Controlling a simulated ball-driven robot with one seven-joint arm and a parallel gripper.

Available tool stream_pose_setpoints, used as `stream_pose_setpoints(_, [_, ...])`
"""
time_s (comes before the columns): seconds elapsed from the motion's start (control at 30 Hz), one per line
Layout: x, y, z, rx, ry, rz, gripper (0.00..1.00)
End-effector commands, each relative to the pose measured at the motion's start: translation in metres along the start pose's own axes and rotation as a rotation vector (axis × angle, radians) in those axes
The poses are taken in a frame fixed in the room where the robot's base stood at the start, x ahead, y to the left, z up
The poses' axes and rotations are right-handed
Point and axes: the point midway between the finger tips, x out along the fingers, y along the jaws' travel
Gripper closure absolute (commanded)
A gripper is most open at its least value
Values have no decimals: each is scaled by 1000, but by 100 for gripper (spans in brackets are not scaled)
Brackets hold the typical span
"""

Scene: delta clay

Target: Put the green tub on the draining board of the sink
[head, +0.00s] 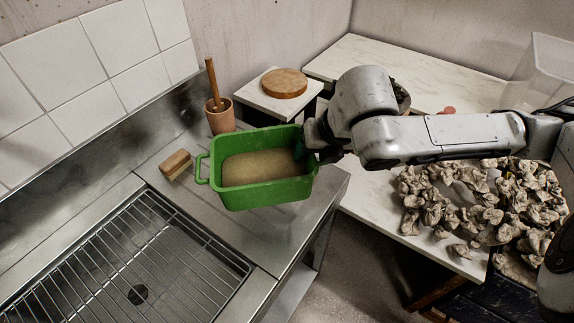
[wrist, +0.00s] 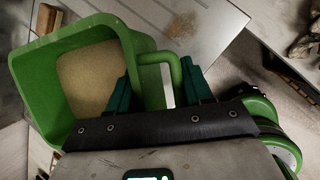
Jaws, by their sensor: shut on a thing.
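The green tub (head: 262,194) is in the middle of the head view, over the right part of the sink's metal draining board (head: 232,228). It is upright and has a tan fill inside. Whether its base touches the board I cannot tell. My gripper (head: 303,143) is at the tub's right end. In the wrist view the tub (wrist: 30,90) fills the upper left, and my gripper (wrist: 165,88) has its teal fingers on either side of the tub's looped handle, shut on it. The fingertips are partly hidden in the head view.
A wooden brush (head: 176,163) and a terracotta pot (head: 219,118) with a wooden stick stand on the board behind the tub. The sink basin with its wire rack (head: 130,260) lies left. A pale table (head: 375,205) with clay lumps (head: 480,205) is at right. A round wooden disc (head: 284,83) sits on a stand behind.

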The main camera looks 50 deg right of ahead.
Motion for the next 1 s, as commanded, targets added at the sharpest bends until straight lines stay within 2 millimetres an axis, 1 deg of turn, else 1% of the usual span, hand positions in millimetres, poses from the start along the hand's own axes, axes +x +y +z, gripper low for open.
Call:
stream_pose_setpoints(0.03, [8,0,1,-1,-6,4,100])
stream_pose_setpoints(0.3, [20,2,11,-2,-6,3,100])
stream_pose_setpoints(0.7, [32,8,22,-2,-6,6,100])
stream_pose_setpoints(0.73, [32,11,29,2,-3,6,100])
stream_pose_setpoints(0.83, [46,14,41,2,-2,5,100])
stream_pose_setpoints(1.0, [79,15,48,1,-1,6,100])
